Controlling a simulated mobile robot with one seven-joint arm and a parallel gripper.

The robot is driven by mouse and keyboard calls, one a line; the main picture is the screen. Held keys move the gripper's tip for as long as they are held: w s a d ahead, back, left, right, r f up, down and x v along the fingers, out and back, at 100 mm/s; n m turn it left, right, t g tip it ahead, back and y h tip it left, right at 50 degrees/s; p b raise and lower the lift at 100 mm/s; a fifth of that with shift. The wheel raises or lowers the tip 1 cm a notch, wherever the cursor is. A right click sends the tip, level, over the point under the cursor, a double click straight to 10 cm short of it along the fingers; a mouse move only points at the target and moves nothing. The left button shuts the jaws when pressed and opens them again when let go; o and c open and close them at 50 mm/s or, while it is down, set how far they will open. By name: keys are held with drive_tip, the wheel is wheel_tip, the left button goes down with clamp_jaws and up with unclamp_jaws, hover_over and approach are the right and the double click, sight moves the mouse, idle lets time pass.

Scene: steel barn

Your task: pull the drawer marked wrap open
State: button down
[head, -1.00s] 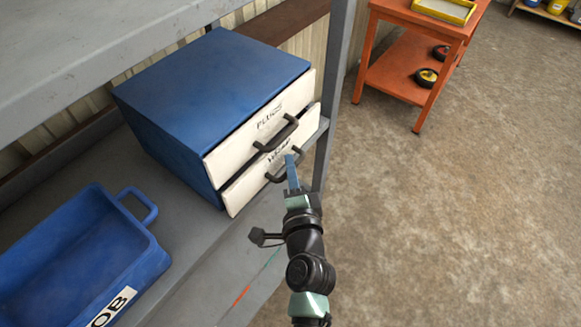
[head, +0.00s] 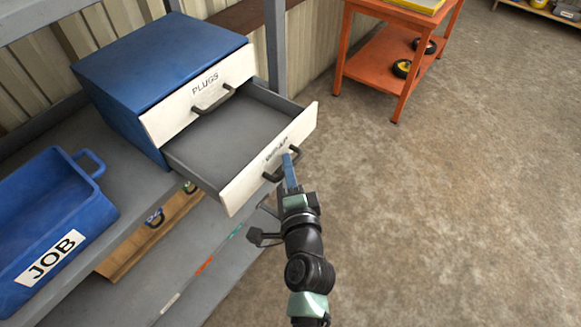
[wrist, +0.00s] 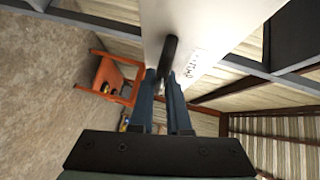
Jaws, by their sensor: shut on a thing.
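The blue drawer cabinet (head: 165,60) stands on the grey shelf at the left in the head view. Its lower drawer, with a white front marked WRAP (head: 245,185), is pulled well out, and its bare grey inside shows. My gripper (head: 289,162) is shut on the dark handle (head: 272,176) of this drawer. In the wrist view my gripper's blue fingers (wrist: 166,85) close around the dark handle (wrist: 169,58) in front of the white drawer front (wrist: 205,25).
A blue bin marked JOB (head: 52,258) sits on the shelf (head: 135,190) left of the cabinet. A grey post (head: 275,50) rises behind the drawer. An orange cart (head: 375,70) stands at the back. The concrete floor (head: 460,210) at the right is clear.

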drive_tip(key=shift+a, duration=0.1)
drive_tip(key=c, duration=1.2)
unclamp_jaws()
drive_tip(key=shift+o, duration=0.2)
drive_tip(key=s+d+r+b, duration=0.1)
drive_tip(key=s+d+b, duration=0.1)
drive_tip(key=s, duration=1)
drive_tip(key=shift+s+r+b, duration=0.3)
drive_tip(key=shift+s+r, duration=0.05)
drive_tip(key=shift+r, duration=0.05)
drive_tip(key=shift+w+r, duration=0.1)
